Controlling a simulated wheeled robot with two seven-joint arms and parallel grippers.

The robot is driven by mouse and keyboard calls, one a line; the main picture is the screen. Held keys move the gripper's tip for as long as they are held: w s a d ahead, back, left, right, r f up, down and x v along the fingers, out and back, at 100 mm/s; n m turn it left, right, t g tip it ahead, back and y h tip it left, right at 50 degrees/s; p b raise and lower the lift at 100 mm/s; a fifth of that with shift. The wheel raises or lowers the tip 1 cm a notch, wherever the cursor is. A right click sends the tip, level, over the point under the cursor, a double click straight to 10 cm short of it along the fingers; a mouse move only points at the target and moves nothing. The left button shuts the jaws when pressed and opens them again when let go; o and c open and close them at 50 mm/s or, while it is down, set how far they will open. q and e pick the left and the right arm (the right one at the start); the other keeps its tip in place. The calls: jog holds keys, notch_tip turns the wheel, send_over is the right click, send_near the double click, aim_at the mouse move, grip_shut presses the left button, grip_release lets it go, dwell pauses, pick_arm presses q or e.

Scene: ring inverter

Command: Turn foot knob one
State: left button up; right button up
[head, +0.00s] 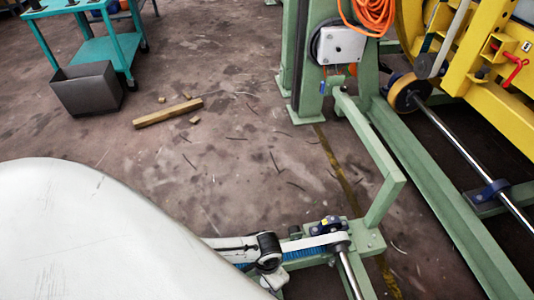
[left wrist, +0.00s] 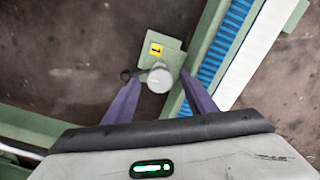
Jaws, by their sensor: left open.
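In the left wrist view, foot knob one (left wrist: 160,78) is a round, light grey knob beside a green plate (left wrist: 166,48) with a yellow label (left wrist: 156,50) marked 1. A short dark piece sticks out on the knob's left. My left gripper (left wrist: 160,74) is open, its two purple fingers pointing towards the knob. The knob appears between the fingertips, with a gap on each side. I cannot tell whether the tips reach its depth. I cannot make out the knob in the head view. My right gripper is not in view.
A blue ribbed strip and white beam (left wrist: 247,53) run close beside the right finger. In the head view, a green frame (head: 372,238) and a steel shaft (head: 459,146) lie right. A wooden bar (head: 168,113) and grey bin (head: 88,90) lie on the floor farther off.

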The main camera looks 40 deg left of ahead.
pick_arm(q)
jog(key=c, duration=1)
jog(key=shift+r+m+p, duration=0.1)
jog(key=shift+m+p, duration=0.4)
jog(key=shift+m, duration=0.1)
jog(key=shift+c, duration=0.2)
jog(key=shift+m, duration=0.4)
jog(key=shift+m+p, duration=0.9)
jog(key=shift+m, duration=0.3)
jog(key=m+p, duration=0.1)
jog(key=m, duration=0.2)
jog(key=shift+m, duration=0.3)
jog(key=m, duration=0.6)
jog(key=shift+d+p, duration=0.1)
jog(key=shift+p, duration=0.25)
jog(key=shift+m, duration=0.9)
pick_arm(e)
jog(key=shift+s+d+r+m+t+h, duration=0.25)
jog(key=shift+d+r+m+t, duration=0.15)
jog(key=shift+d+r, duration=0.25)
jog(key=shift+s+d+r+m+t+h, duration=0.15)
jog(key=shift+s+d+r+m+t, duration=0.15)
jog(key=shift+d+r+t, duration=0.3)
pick_arm(q)
jog(key=shift+m, duration=0.3)
